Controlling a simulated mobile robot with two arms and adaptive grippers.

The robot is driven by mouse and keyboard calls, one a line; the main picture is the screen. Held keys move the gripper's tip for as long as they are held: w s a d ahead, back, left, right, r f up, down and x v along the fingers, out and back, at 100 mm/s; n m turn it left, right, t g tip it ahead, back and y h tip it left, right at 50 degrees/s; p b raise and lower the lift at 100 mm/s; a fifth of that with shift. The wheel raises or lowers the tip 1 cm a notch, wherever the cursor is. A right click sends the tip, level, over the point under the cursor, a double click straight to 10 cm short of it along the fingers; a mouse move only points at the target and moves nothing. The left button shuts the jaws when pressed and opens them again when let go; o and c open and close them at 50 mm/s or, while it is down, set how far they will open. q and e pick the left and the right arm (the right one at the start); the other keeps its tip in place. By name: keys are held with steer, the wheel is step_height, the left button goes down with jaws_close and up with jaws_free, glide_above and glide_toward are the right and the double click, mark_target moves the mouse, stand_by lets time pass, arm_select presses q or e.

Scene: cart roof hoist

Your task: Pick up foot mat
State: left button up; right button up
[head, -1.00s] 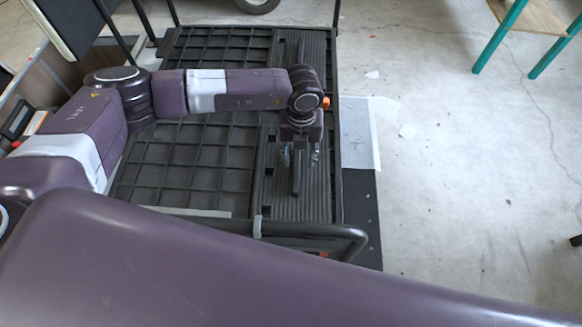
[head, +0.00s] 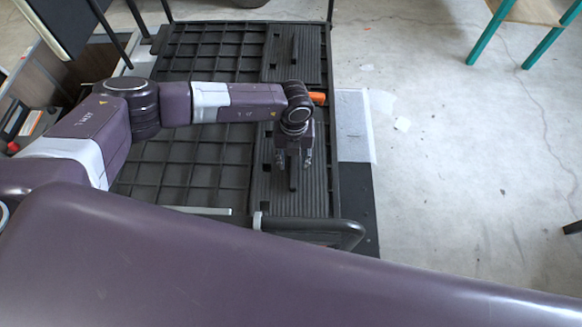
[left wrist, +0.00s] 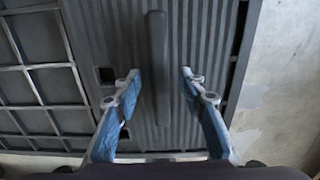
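The foot mat (head: 318,195) is a dark ribbed panel on the near right part of the cart floor, with a raised bar (head: 293,181) along its middle. My left gripper (head: 292,165) hangs over this mat, pointing down. In the left wrist view the ribbed mat (left wrist: 208,40) lies below, and the open fingers (left wrist: 161,74) stand on either side of the bar (left wrist: 156,50). I see gaps between the fingers and the bar; how high the fingertips are is hard to tell. My right gripper is not in view.
The dark cart floor is a grid frame (head: 215,160) with a second ribbed panel (head: 310,60) at the far right. A rounded dark rail (head: 345,235) crosses the near end. An orange part (head: 317,98) shows beside my wrist. Bare concrete (head: 450,180) lies to the right, with green-legged furniture (head: 487,35) beyond.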

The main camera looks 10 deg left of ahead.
arm_select(q)
steer(key=shift+f, duration=0.15)
jaws_close()
stand_by(0.4)
